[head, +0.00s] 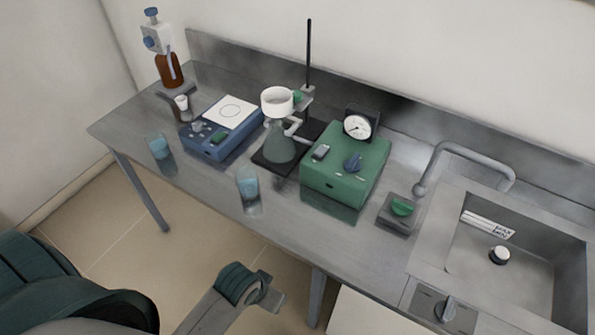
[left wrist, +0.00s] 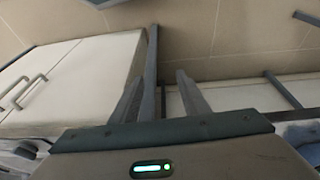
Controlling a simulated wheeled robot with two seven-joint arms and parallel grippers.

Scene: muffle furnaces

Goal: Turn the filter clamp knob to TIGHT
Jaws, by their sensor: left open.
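A white filter funnel (head: 277,102) sits on a conical flask (head: 279,142) at a black stand. A green knob (head: 298,97) shows small beside the funnel at the stand's clamp, partly behind the funnel. Its marking is too small to read. Another green knob (head: 402,207) sits on a low grey block right of the green box; I cannot tell which of the two is labelled for the clamp. My left gripper (head: 272,294) is in front of the bench, low and apart from both knobs. In the left wrist view its fingers (left wrist: 160,95) are spread and empty. My right gripper is not in view.
The bench holds a blue balance-like device (head: 222,130), a green box (head: 345,165) with a gauge, a beaker (head: 248,183), another beaker (head: 158,147) and a brown bottle (head: 168,68). A sink (head: 500,265) and tap are at right. The bench's front edge lies beyond my gripper.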

